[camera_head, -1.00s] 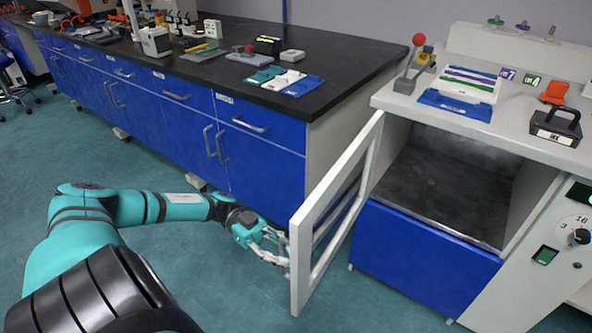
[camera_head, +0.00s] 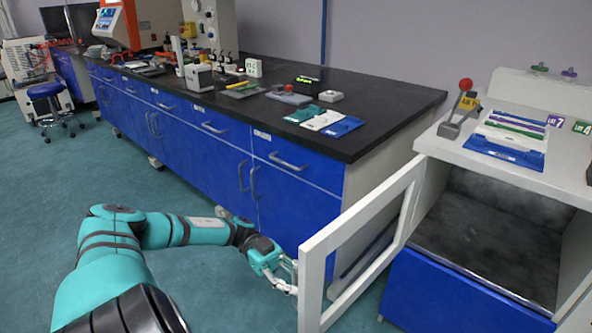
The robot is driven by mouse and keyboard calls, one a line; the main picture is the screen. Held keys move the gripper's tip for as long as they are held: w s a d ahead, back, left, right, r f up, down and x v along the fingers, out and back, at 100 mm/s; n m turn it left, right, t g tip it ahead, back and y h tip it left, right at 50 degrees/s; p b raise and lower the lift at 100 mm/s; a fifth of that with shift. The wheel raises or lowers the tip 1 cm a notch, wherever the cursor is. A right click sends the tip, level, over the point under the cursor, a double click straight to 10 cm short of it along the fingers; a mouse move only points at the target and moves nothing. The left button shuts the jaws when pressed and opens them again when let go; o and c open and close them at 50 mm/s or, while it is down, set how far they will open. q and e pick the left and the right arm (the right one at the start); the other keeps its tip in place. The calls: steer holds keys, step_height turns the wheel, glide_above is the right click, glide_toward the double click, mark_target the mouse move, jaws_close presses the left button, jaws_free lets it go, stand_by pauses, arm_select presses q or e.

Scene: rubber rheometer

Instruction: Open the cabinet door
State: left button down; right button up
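The cabinet door (camera_head: 312,270) is a white frame with a see-through middle. It stands swung wide open from the white cabinet, hinged at the left side of the opening. The cabinet interior (camera_head: 490,235) is a dark, empty compartment above a blue lower panel (camera_head: 450,300). My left gripper (camera_head: 292,280) is at the free edge of the door, on its left side, close to or touching the frame. Its fingertips are partly hidden by the door edge, so I cannot tell whether they are closed on it. My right gripper is not in view.
A black-topped bench (camera_head: 380,105) with blue drawers runs along the back left, behind the door. A red-knobbed lever device (camera_head: 460,110) and a blue tray with colored strips (camera_head: 505,150) sit on the cabinet top. The floor at left is clear; a blue stool (camera_head: 45,92) stands far off.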

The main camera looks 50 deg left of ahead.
arm_select(q)
steer(key=c, duration=1.4)
jaws_free()
steer(key=shift+a, duration=0.1)
steer(key=a, duration=0.7)
steer(key=shift+s+a, duration=0.1)
steer(key=shift+a, duration=0.05)
